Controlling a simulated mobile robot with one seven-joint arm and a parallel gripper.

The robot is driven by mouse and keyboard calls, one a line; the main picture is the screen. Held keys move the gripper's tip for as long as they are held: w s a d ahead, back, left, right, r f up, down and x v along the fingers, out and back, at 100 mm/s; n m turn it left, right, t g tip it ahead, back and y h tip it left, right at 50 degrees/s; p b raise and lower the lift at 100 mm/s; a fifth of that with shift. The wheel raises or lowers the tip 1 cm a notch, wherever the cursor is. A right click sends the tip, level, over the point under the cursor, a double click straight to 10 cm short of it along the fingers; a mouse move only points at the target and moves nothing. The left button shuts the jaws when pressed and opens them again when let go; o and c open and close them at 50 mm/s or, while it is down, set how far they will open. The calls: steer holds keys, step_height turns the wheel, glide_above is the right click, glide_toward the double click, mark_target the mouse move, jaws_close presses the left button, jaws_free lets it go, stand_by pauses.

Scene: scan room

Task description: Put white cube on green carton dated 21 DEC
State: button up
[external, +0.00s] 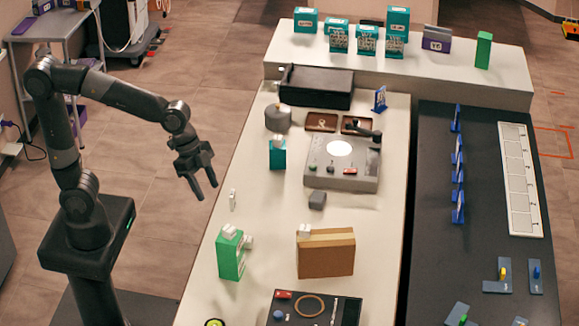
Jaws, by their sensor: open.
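A green carton (231,261) stands upright at the front left of the white table, with a white block (229,231) on its top. A second white piece (248,242) shows at its right side; I cannot tell what supports it. Another white block (305,230) is on the top left of a brown box (326,258). A second green carton (484,51) stands on the back shelf. Dates are too small to read. My gripper (206,192) is open and empty, pointing down, left of the table edge and apart from the cartons.
A small white upright item (233,199) stands near the table's left edge. A teal box (278,155), a grey device (341,163) and a dark grey block (317,200) are farther back. The table between the upright item and grey block is clear.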

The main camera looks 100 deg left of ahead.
steer(key=s+a+n, duration=0.1)
steer(key=s+n, duration=0.1)
steer(key=s, duration=0.7)
steer(key=s+a+n+t+y, duration=0.1)
steer(key=s+a+n, duration=0.1)
steer(key=s, duration=0.7)
steer(key=shift+s+a+f+y, duration=0.15)
steer(key=shift+s+a+y, duration=0.1)
steer(key=shift+s+y, duration=0.1)
